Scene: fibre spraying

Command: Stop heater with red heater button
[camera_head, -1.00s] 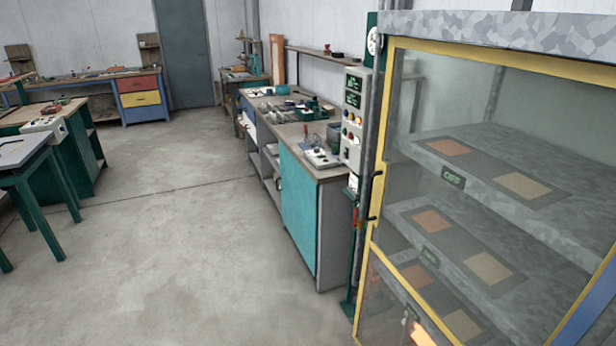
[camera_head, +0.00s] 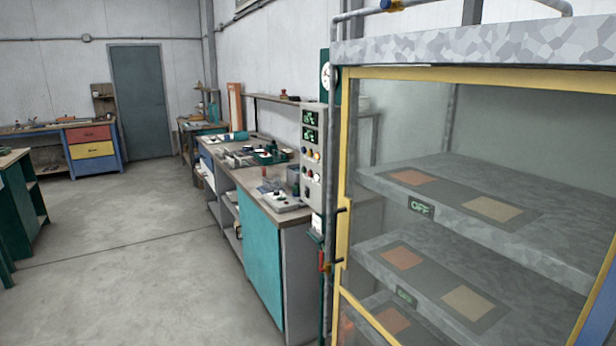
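A grey control panel (camera_head: 313,155) is mounted upright on the post left of the glass cabinet. It has two dark green-lit displays at its top and several small coloured buttons below. A red button (camera_head: 308,172) shows low on the panel, but the buttons are too small to read any label. The yellow-framed cabinet (camera_head: 343,200) holds grey shelves with orange and tan plates. A small sign (camera_head: 421,208) on the upper shelf reads OFF, and a lower sign (camera_head: 404,296) appears to read the same. Neither of my grippers is in view.
A workbench (camera_head: 262,258) with teal doors and tools stands left of the panel. A grey post and red-handled fitting (camera_head: 322,262) stand between bench and cabinet. The concrete floor (camera_head: 140,270) is open at left. A drawer bench (camera_head: 92,150) is at the back.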

